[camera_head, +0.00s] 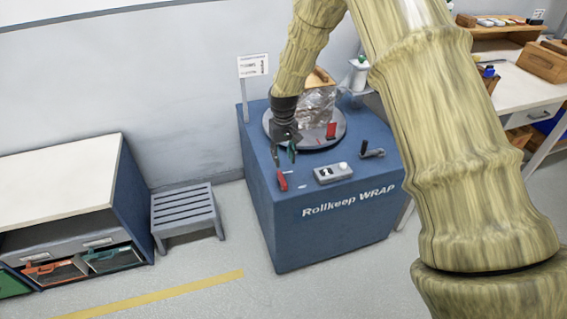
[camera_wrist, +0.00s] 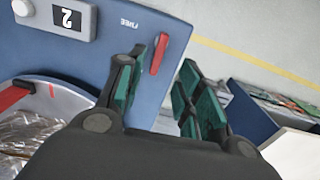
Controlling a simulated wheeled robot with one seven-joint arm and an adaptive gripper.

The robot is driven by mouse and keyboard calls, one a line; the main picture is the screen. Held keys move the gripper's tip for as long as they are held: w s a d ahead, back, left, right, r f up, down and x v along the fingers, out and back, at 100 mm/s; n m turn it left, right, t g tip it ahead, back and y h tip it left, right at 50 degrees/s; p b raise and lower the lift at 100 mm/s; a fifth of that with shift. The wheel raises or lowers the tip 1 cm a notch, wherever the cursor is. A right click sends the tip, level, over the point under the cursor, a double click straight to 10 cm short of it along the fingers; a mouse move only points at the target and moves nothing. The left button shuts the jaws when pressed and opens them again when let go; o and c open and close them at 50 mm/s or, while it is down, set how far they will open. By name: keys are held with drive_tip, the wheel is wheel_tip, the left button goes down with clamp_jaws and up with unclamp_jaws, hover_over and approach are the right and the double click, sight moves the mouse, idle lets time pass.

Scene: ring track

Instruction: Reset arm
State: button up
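My arm comes down from the top of the head view, and my gripper (camera_head: 284,156) hangs over the front left of the blue wrapping machine (camera_head: 325,238). In the wrist view my gripper (camera_wrist: 163,62) has its two green-padded fingers apart, with nothing between them. A red lever (camera_head: 282,180) on the machine top lies just below the fingertips. It also shows in the wrist view (camera_wrist: 160,53), beside the word FREE, apart from the pads. A load in clear film (camera_head: 317,104) stands on the round turntable (camera_head: 338,138), partly hidden by my arm.
A grey control box (camera_head: 333,173) and a dark-handled lever (camera_head: 372,151) sit on the machine top. A sign (camera_head: 253,66) stands behind. A grey step stool (camera_head: 187,212) and a white-topped cabinet (camera_head: 60,180) are left. A workbench (camera_head: 515,92) is right. Floor in front is clear.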

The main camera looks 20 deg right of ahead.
drive_tip(key=shift+r, duration=0.2)
drive_tip(key=shift+f, duration=0.1)
drive_tip(key=s+f+p, duration=0.2)
drive_tip(key=s+f, duration=1.6)
drive_tip(key=s, duration=0.2)
drive_tip(key=s+f, duration=0.2)
drive_tip(key=s, duration=1.2)
drive_tip(key=s+f+m+p, duration=0.1)
drive_tip(key=s, duration=1.3)
drive_tip(key=shift+s+d+f, duration=0.35)
drive_tip(key=shift+s+d, duration=0.05)
